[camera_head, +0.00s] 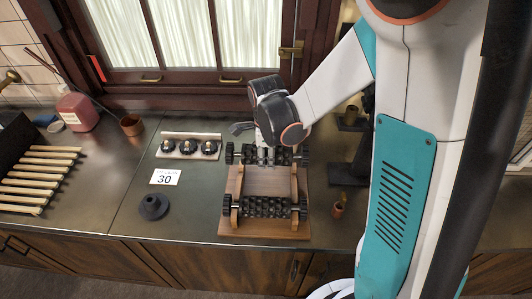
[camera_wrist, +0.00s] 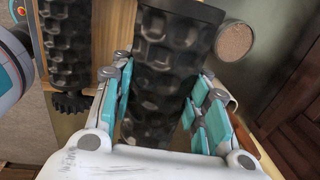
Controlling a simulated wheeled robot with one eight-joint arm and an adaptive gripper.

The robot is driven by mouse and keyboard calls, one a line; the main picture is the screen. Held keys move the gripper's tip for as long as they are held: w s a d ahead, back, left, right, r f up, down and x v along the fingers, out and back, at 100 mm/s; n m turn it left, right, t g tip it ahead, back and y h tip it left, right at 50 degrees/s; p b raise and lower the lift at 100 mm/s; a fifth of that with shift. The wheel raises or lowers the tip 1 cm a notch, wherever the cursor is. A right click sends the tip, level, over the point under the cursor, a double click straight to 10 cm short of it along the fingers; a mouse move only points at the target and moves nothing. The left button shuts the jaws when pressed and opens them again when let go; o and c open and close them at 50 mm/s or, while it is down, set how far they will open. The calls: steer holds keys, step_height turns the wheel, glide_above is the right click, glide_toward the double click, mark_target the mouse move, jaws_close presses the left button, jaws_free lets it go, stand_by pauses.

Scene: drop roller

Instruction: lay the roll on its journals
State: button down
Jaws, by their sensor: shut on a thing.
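A wooden stand (camera_head: 264,228) with upright side pieces sits on the counter. A black studded roll (camera_head: 282,156) with toothed ends lies crosswise at the stand's far end, held by my gripper (camera_head: 265,154). In the wrist view the held roll (camera_wrist: 168,45) runs between the teal and grey fingers of my gripper (camera_wrist: 162,92), which are shut around it. I cannot tell whether its ends touch the far uprights. A second studded roll (camera_head: 266,208) lies across the near uprights; it also shows in the wrist view (camera_wrist: 66,45), apart from the held one.
A sign reading 30 (camera_head: 165,177), a black cone-shaped piece (camera_head: 152,206) and a rack of three dark knobs (camera_head: 188,147) stand left of the stand. A small copper cup (camera_head: 338,210) stands close on its right. Wooden bars (camera_head: 35,180) lie far left.

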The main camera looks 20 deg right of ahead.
steer(key=shift+f+b, duration=3.4)
steer(key=shift+f, duration=1.35)
steer(key=c, duration=0.8)
jaws_free()
steer(key=shift+c, duration=0.2)
steer(key=r, duration=0.4)
steer(key=s+r, duration=0.1)
steer(key=r, duration=0.7)
steer(key=shift+s+a, duration=0.2)
steer(key=shift+a, duration=0.1)
